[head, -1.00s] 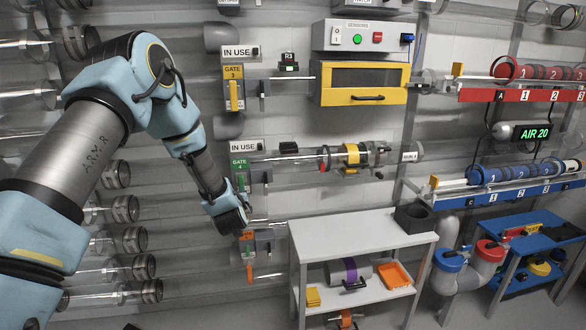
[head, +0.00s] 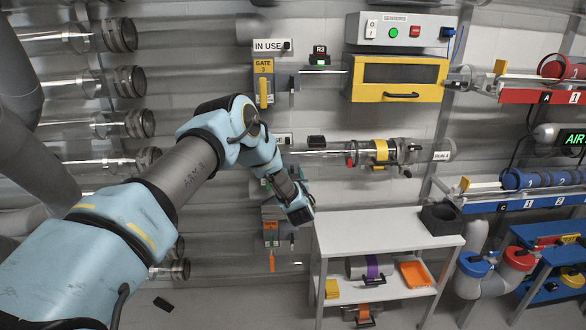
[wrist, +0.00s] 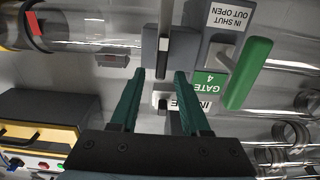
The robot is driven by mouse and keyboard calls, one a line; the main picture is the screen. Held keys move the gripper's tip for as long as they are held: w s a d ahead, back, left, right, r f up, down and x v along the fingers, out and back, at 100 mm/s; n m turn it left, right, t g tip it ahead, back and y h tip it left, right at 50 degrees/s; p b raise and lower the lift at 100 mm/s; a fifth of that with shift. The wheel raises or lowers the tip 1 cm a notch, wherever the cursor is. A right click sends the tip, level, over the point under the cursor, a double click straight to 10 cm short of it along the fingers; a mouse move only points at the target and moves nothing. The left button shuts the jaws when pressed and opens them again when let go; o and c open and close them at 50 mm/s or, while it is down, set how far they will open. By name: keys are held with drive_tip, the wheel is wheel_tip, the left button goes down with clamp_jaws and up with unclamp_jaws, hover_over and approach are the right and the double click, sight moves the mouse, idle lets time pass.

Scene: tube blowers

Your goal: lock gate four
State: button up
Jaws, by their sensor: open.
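Gate four shows in the wrist view, which is upside down: its green plate (wrist: 206,86) reads "GATE 4", and a green handle (wrist: 248,74) stands beside it. A sign (wrist: 230,18) reads "IN SHUT OUT OPEN". My gripper (wrist: 160,73) is open and empty, its fingertips near the grey gate block (wrist: 152,44) and apart from the green handle. In the head view my gripper (head: 301,211) is below the gate four tube, and my arm mostly hides the plate and handle.
Gate three (head: 264,85) has a yellow handle, above. A gate with an orange handle (head: 271,260) is below. A clear tube (head: 335,153) with a yellow band runs right from gate four. A grey table (head: 375,235) stands to the lower right.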

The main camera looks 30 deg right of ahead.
drive_tip(key=shift+w+d, duration=0.25)
drive_tip(key=shift+w, duration=0.4)
clamp_jaws()
idle(1.1)
